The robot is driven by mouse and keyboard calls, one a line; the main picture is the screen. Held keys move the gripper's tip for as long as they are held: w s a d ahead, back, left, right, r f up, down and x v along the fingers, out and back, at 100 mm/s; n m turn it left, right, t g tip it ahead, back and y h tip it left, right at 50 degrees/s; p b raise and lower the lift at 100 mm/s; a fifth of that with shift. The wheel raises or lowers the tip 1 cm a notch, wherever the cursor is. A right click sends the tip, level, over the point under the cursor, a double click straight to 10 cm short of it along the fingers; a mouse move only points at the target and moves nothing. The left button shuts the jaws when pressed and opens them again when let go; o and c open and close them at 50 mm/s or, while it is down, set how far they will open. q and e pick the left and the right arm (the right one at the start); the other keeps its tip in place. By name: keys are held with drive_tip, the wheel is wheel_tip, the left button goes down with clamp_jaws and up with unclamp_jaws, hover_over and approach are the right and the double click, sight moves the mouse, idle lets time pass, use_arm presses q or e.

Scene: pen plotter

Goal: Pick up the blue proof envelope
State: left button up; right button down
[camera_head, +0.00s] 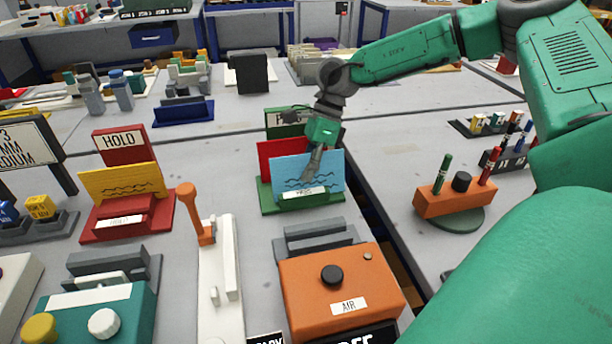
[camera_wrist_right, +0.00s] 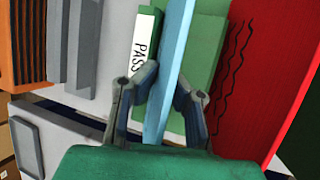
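The blue proof envelope (camera_head: 293,175) is a light blue upright panel with wavy dark lines. It stands in a green holder (camera_head: 266,197) labelled PASS, in front of a red panel (camera_head: 268,160). My right gripper (camera_head: 312,170) reaches down over its top edge, with one finger in front of it. The envelope's lower part is hidden in the holder. My left gripper is not in view.
An orange AIR box (camera_head: 345,275) and a grey slotted block (camera_head: 315,238) stand in front of the holder. A red HOLD stand (camera_head: 155,225) with a yellow panel is left. An orange pen holder (camera_head: 455,202) is right, across a gap between tables.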

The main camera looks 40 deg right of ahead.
sight(303, 187)
drive_tip(key=shift+d+f, duration=0.2)
drive_tip(key=shift+d, duration=0.3)
drive_tip(key=shift+a+r, duration=0.1)
drive_tip(key=shift+a, duration=0.3)
drive_tip(key=shift+w+a, duration=0.1)
drive_tip(key=shift+a, duration=0.15)
drive_tip(key=shift+d+r, duration=0.15)
drive_tip(key=shift+r, duration=0.3)
wheel_tip(303, 187, up, 9)
drive_tip(key=shift+f+p, duration=0.15)
drive_tip(key=shift+p, duration=0.85)
drive_tip(key=f+t, duration=0.1)
drive_tip(key=f, duration=0.2)
drive_tip(key=a+f+t+h, duration=0.1)
drive_tip(key=f, duration=0.2)
drive_tip(key=f+t+h+b, duration=0.1)
drive_tip(key=f, duration=0.2)
drive_tip(key=shift+s+a+f+n, duration=0.25)
drive_tip(key=shift+s+a+n, duration=0.15)
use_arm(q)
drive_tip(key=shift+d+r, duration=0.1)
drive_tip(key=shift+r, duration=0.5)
use_arm(e)
drive_tip(key=shift+r, duration=0.1)
